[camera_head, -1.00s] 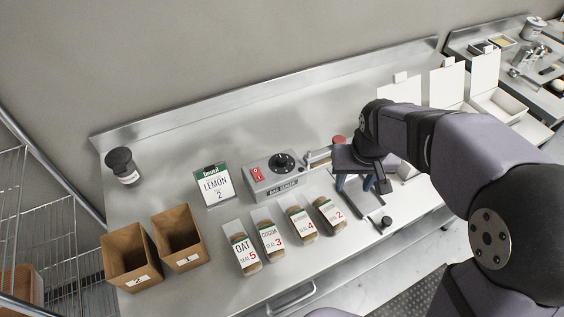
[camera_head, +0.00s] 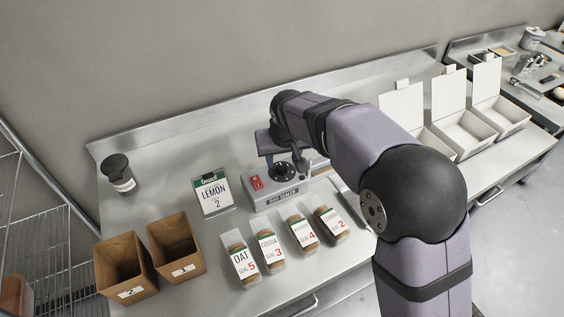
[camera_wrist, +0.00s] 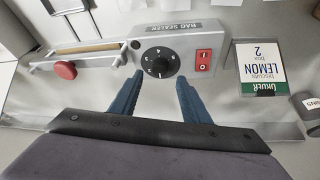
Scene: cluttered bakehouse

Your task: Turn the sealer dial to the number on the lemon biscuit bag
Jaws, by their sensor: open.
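The bag sealer (camera_head: 286,190) stands on the steel bench, with a black round dial (camera_wrist: 159,62) beside a red switch (camera_wrist: 204,61). Its dial marks are too small for me to tell the setting. My gripper (camera_wrist: 159,80) is open and empty over the sealer, one finger toward each side of the dial; contact cannot be told. An order card (camera_head: 212,193) reads LEMON, box 2; it also shows upside down in the wrist view (camera_wrist: 262,68). Bags read OAT seal 5 (camera_head: 243,266), COCOA seal 3 (camera_head: 270,252), a blurred name with 4 (camera_head: 303,234), and a blurred name with 2 (camera_head: 331,224).
Two brown boxes (camera_head: 150,268) stand at the left front, and a dark-lidded jar (camera_head: 119,172) behind them. Open white boxes (camera_head: 462,133) stand at the right. The sealer's lever with a red knob (camera_wrist: 65,70) lies beside the dial in the wrist view.

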